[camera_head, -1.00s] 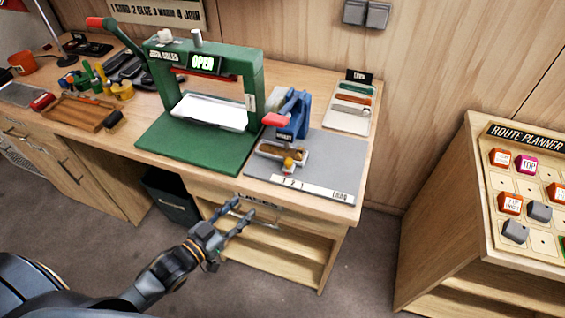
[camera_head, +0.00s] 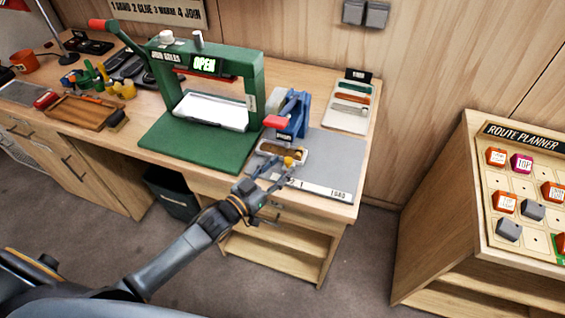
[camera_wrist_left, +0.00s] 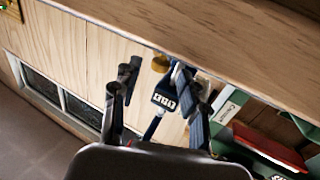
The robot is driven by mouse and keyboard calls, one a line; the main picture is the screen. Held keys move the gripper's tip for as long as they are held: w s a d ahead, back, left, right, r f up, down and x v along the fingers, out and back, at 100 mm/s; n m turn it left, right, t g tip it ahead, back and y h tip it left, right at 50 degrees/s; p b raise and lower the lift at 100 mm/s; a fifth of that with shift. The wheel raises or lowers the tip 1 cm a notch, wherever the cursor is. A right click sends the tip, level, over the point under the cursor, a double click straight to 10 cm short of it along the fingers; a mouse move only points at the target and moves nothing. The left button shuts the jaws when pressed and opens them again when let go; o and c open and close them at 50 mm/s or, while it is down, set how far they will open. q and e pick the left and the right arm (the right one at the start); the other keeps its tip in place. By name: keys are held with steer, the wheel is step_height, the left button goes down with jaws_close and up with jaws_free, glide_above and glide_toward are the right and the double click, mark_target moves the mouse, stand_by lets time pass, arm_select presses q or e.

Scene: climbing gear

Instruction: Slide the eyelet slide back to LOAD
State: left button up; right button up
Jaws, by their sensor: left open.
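The eyelet slide is a pale tray (camera_head: 299,155) with a brown piece in it and a yellow knob (camera_head: 289,161) at its near edge. It sits under the blue eyelet press (camera_head: 293,118), left of the LOAD end of the marked strip (camera_head: 338,192). My left gripper (camera_head: 282,168) is open, its fingertips close to the knob from the front left; I cannot tell whether they touch it. In the left wrist view, the yellow knob (camera_wrist_left: 160,63) and a blue labelled part (camera_wrist_left: 165,100) show between the spread fingers. The fingers hide part of the strip.
A green press (camera_head: 205,150) with an OPEN sign stands left of the slide. A tray of coloured pieces (camera_head: 345,121) lies behind right. The grey board (camera_head: 340,160) right of the slide is bare. The bench's front edge and drawers lie below my gripper.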

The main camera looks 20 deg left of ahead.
arm_select(q)
steer(key=shift+x, duration=0.85)
jaws_close()
steer(key=shift+d, duration=0.1)
